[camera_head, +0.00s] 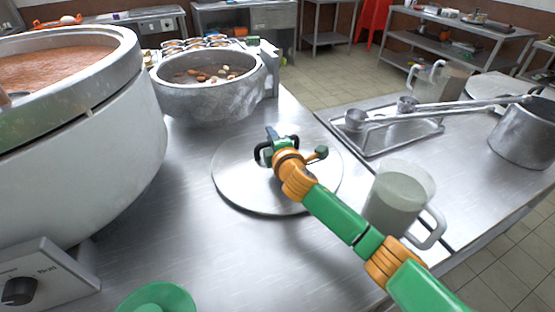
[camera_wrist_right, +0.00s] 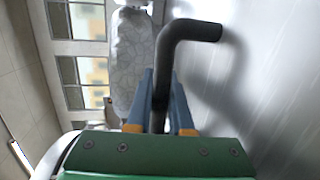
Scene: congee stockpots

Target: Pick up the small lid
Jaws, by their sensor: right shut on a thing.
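The small lid (camera_head: 232,184) is a round, flat metal disc with a dark bent handle, in the middle of the steel counter in the head view. It looks level; whether it touches the counter I cannot tell. My right gripper (camera_head: 270,150) is over the lid, shut on its handle. In the right wrist view, the dark handle (camera_wrist_right: 192,29) passes between the two blue-grey fingers of the right gripper (camera_wrist_right: 163,90), and the pale lid surface (camera_wrist_right: 265,90) lies to the right. My left gripper is not in view.
A large pot of reddish congee (camera_head: 110,140) stands at left, a smaller stone-grey pot (camera_head: 205,98) behind the lid. A measuring jug (camera_head: 395,200) stands close right of the lid, under my arm. A ladle rack (camera_head: 385,140) and metal pot (camera_head: 528,135) are farther right.

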